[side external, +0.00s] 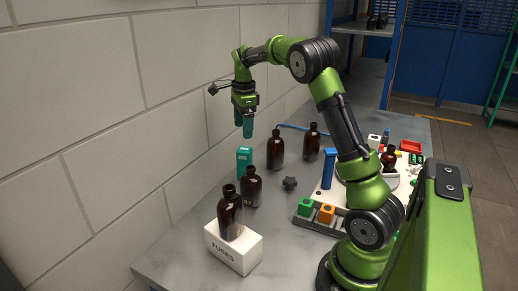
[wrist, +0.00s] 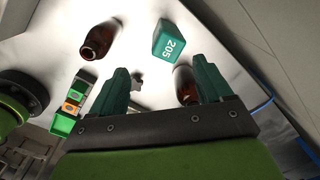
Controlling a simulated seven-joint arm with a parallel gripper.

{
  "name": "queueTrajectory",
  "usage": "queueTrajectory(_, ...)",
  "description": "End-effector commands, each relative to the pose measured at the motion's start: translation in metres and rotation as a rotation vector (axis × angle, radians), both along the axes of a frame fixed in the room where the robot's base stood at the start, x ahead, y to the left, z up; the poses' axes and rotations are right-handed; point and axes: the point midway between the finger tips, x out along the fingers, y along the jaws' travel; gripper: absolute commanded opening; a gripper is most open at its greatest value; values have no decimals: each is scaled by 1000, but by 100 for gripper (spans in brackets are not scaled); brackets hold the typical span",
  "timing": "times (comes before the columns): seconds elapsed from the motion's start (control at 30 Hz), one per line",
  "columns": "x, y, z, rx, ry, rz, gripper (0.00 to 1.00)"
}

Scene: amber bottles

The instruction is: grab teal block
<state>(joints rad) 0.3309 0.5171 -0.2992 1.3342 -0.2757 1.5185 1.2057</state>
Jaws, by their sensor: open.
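The teal block (side external: 243,163) stands upright on the grey table near the white wall, close to several amber bottles. My gripper (side external: 247,133) hangs above it, pointing down, with a visible gap between fingertips and block. In the wrist view the teal block (wrist: 170,46), marked 205, lies beyond the fingertips, toward the top of the picture. The fingers of my gripper (wrist: 162,76) are spread apart with nothing between them touching.
Amber bottles stand close to the block: one in front (side external: 251,188), one behind (side external: 276,150), another farther back (side external: 311,142). One bottle (side external: 229,214) stands on the white FUSES box (side external: 234,250). A black knob (side external: 290,183) lies right of the block. Green and orange blocks (side external: 326,213) sit in a grey holder.

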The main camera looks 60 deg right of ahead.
Motion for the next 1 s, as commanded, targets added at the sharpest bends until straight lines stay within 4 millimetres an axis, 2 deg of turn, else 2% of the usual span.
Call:
queueTrajectory(0.03,7,-12,-2,-5,21,-143,79)
queueTrajectory(0.13,14,-19,10,-7,26,-381,79)
queueTrajectory(0.2,15,-17,21,0,20,-490,79)
queueTrajectory(0.37,12,-12,19,19,37,-608,79)
queueTrajectory(0.47,12,-12,8,21,39,-620,79)
queueTrajectory(0.8,11,-12,-64,21,39,-617,79)
queueTrajectory(1.0,12,-12,-91,20,36,-618,79)
